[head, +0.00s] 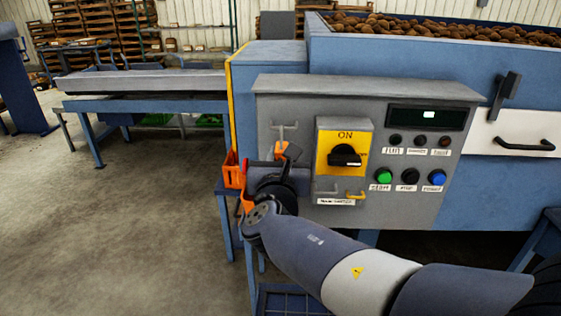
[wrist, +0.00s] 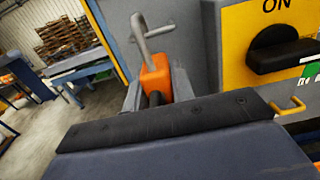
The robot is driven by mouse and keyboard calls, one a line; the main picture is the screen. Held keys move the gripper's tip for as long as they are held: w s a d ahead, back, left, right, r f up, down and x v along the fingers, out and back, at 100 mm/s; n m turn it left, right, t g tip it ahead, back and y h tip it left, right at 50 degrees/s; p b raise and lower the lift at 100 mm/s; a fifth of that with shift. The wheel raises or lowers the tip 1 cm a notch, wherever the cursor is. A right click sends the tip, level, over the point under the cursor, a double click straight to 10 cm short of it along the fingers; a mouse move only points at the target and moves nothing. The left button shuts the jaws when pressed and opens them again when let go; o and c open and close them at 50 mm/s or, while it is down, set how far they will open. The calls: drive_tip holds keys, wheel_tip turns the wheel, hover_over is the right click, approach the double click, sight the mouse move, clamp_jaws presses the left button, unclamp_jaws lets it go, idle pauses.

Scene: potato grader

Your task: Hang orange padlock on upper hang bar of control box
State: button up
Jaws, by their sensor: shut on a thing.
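The orange padlock (wrist: 154,77) is between my gripper's fingers (wrist: 157,97) in the wrist view, its grey shackle pointing up. In the head view, the padlock (head: 291,149) shows as a small orange patch at my gripper (head: 280,163), on the left of the grey control box (head: 410,215). The upper hang bar (head: 287,126) is a small grey bar on the box's upper left, just above the padlock. Shackle and bar overlap in the wrist view; I cannot tell whether the shackle is around the bar. My gripper is shut on the padlock body.
A yellow ON switch plate (head: 326,160) with a black knob is right of my gripper. Below it are a grey bar (head: 326,187) and a yellow bar (head: 355,195). An orange bin (head: 233,172) stands left of the box. Floor at left is open.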

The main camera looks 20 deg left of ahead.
drive_tip(key=x, duration=0.3)
drive_tip(key=f+x, duration=0.1)
drive_tip(key=x, duration=0.1)
drive_tip(key=shift+w+a+f, duration=0.15)
drive_tip(key=shift+w+f, duration=0.05)
drive_tip(key=shift+w, duration=0.15)
drive_tip(key=shift+b, duration=0.3)
drive_tip(key=o, duration=1)
drive_tip(key=b+v, duration=0.2)
drive_tip(key=v, duration=0.8)
drive_tip(key=shift+s, duration=0.35)
